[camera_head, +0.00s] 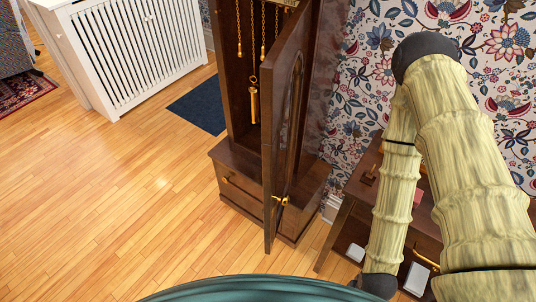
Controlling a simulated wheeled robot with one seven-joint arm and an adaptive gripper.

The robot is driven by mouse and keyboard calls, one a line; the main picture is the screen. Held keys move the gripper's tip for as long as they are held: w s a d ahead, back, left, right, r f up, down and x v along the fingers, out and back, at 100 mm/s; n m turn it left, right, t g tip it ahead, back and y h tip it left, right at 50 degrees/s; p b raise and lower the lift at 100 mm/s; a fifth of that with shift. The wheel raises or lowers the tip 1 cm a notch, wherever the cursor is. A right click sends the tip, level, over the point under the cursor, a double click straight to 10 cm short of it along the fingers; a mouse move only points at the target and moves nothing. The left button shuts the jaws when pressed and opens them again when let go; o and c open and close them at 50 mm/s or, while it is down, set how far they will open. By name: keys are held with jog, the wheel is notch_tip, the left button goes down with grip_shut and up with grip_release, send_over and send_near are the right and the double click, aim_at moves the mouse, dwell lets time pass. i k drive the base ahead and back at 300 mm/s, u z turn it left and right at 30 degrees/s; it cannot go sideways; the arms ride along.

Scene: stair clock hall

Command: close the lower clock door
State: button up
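The tall clock (228,160) is a dark brown wooden case standing on the floor near the wall. Its lower clock door (278,150) stands wide open, swung out toward the camera, and is seen nearly edge-on. Inside the open case hang brass chains (262,30) and a brass weight (253,105). The upper part of the clock is cut off by the picture's top edge. My arm reaches across the right side, apart from the door in the picture; my gripper is not in view.
A dark wooden table (340,235) with small items stands right of the clock, partly behind my arm. A white radiator cover (140,50) and a dark blue mat (200,105) are at the back left. The wooden floor (110,200) left of the clock is clear.

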aim_at(281, 88)
jog(key=z, duration=1.3)
jog(key=k, duration=0.6)
jog(key=u, duration=0.9)
